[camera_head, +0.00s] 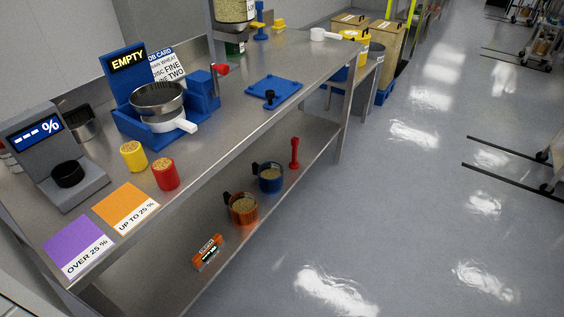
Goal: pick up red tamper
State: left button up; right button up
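A red tamper-shaped piece (294,153) stands upright on the steel lower shelf, near its front edge toward the far right end. It has a slim shaft with a wider top and foot. It stands apart from the blue cup (270,177) to its left. Neither of my grippers shows in the head view, so nothing is seen touching the red piece.
An orange cup (243,208) and an orange labelled device (208,253) share the shelf. Above, the steel worktop (225,125) holds a blue machine (150,117), yellow (133,156) and red (165,173) containers and a blue plate (274,88). The floor (390,215) in front is clear.

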aim_at(294, 164)
jog(key=i+u, duration=0.1)
jog(key=u, duration=0.25)
jog(key=i+l+u, duration=0.1)
jog(key=u, duration=0.25)
jog(key=i+l+u, duration=0.1)
jog(key=u, duration=0.25)
jog(key=i+l+u, duration=0.15)
jog(key=l, duration=0.2)
jog(key=i+l+u, duration=0.15)
jog(key=l, duration=0.25)
jog(key=i+l+u, duration=0.15)
jog(key=l, duration=0.25)
jog(key=i+l+u, duration=0.15)
jog(key=l, duration=0.3)
jog(key=i+l+u, duration=0.15)
jog(key=l, duration=0.25)
jog(key=l+u, duration=0.1)
jog(key=l, duration=0.35)
jog(key=i+l, duration=0.1)
jog(key=l, duration=0.4)
jog(key=i+l, duration=0.1)
jog(key=l, duration=0.4)
jog(key=i+l, duration=0.1)
jog(key=l, duration=0.35)
jog(key=i+l, duration=0.1)
jog(key=l, duration=0.4)
jog(key=i+l, duration=0.1)
jog(key=l, duration=0.4)
jog(key=i+u, duration=0.05)
